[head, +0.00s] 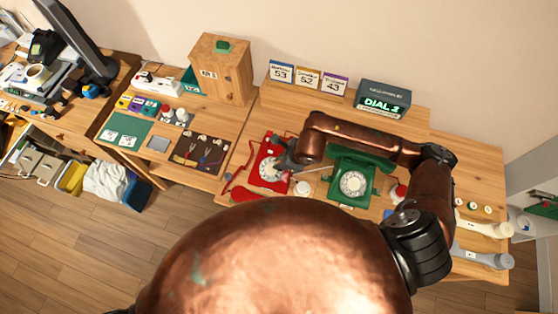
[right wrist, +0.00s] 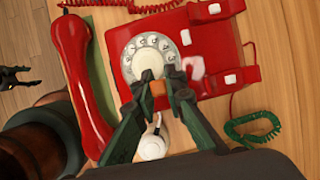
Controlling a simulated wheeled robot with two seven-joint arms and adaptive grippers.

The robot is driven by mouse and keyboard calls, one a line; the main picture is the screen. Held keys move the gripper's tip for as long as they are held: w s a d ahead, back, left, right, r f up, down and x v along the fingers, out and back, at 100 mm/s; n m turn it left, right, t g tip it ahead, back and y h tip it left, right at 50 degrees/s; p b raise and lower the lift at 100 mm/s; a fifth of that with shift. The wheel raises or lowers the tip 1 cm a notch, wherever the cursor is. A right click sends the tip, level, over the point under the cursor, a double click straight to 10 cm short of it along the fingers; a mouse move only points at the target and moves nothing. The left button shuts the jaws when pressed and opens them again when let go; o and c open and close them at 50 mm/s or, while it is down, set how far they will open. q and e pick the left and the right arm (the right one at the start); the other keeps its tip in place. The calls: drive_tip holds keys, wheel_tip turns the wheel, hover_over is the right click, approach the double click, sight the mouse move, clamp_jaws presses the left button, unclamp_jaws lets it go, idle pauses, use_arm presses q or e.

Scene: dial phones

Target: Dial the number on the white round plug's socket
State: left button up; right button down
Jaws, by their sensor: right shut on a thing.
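A red dial phone (head: 268,168) lies at the middle left of the table; its white dial (right wrist: 150,55) shows in the right wrist view. My right gripper (head: 284,166) is over this dial. In the right wrist view its dark green fingers (right wrist: 158,88) are shut on a small orange piece (right wrist: 158,97) at the dial's lower edge. A white power strip (head: 157,84) lies on the left desk; its plugs and any number there are too small to read. A white round object (right wrist: 152,146) lies below the red phone; I cannot tell whether it is a plug.
A green dial phone (head: 355,178) stands right of the red one. A dark box (head: 383,98) reads "DIAL 3". Cards read 53 (head: 281,72), 52 (head: 307,79) and 43 (head: 335,84). The red handset (right wrist: 82,85) lies beside its phone. A dark claw shape (right wrist: 18,78) may be my left gripper.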

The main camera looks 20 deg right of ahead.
drive_tip(key=shift+s+a+f, duration=0.1)
drive_tip(key=shift+s+f, duration=0.15)
drive_tip(key=shift+s, duration=0.35)
drive_tip(key=shift+b, duration=0.3)
drive_tip(key=shift+s+a+f, duration=0.25)
drive_tip(key=shift+s+a, duration=0.1)
drive_tip(key=shift+s, duration=0.1)
